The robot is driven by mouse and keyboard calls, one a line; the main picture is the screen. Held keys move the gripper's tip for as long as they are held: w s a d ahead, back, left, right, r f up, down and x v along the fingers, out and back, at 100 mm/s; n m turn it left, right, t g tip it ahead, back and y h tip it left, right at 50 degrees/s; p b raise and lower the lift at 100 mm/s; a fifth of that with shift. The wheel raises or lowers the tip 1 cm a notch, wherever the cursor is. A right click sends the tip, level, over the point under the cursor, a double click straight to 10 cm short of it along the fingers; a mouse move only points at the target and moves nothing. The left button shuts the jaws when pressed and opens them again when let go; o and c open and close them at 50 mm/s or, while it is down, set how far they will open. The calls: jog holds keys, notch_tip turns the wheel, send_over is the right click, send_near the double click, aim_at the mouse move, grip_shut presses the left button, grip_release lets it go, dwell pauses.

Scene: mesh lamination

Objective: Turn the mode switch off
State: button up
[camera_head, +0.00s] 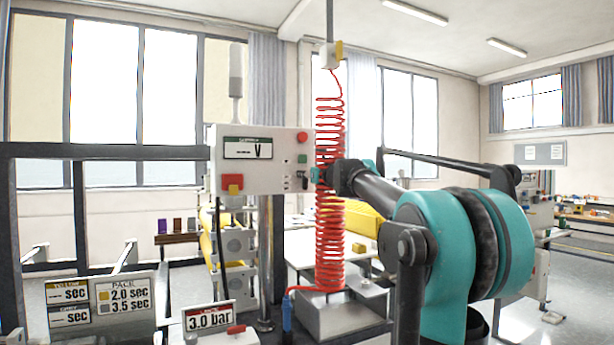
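A white control box (250,178) stands left of centre, with a display plate, a red button (302,136) and a green button (302,158) on its right side. A red and yellow switch (232,184) is at its lower left. Small dark controls (287,183) sit at its lower right; the mode switch may be among them, but its setting is too small to read. My gripper (315,176) is at the box's lower right edge, seen small and partly behind my arm. I cannot tell whether it touches a control or how its fingers stand.
A red coiled hose (330,235) hangs behind my gripper, down to a grey metal block (342,312). A dark frame (100,152) stands at left. Label plates (100,300) and a 3.0 bar sign (209,317) are at lower left. Open floor (580,265) lies at right.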

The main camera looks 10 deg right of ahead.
jog(key=shift+w, duration=0.25)
grip_shut()
